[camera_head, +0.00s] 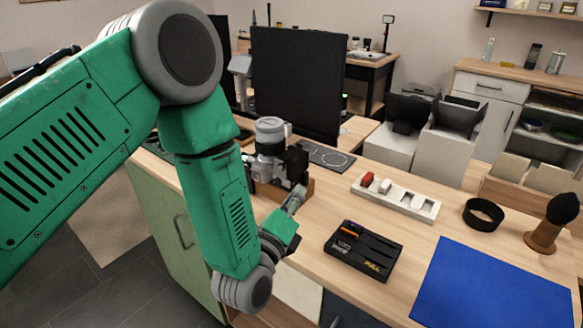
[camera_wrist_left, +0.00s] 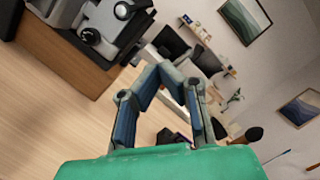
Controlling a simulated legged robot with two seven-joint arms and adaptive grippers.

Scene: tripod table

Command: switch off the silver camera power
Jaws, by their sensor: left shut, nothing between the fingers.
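The silver camera (camera_head: 268,134), silver with black parts, sits on a wooden block on the desk, partly hidden behind my left arm. In the left wrist view the camera (camera_wrist_left: 112,22) is tilted at the upper left, with a round dial on top. Its power switch is too small to make out for certain. My left gripper (camera_head: 297,197) is shut and empty, just in front and to the right of the camera, apart from it. It also shows in the middle of the wrist view (camera_wrist_left: 164,73). My right gripper is not in view.
A black tray (camera_head: 345,262) with small items lies to the right of the gripper. Behind it are a white slotted holder (camera_head: 410,204), a black ring (camera_head: 483,213) and a brush (camera_head: 546,236). A blue mat (camera_head: 490,290) lies front right. A monitor (camera_head: 297,80) stands behind the camera.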

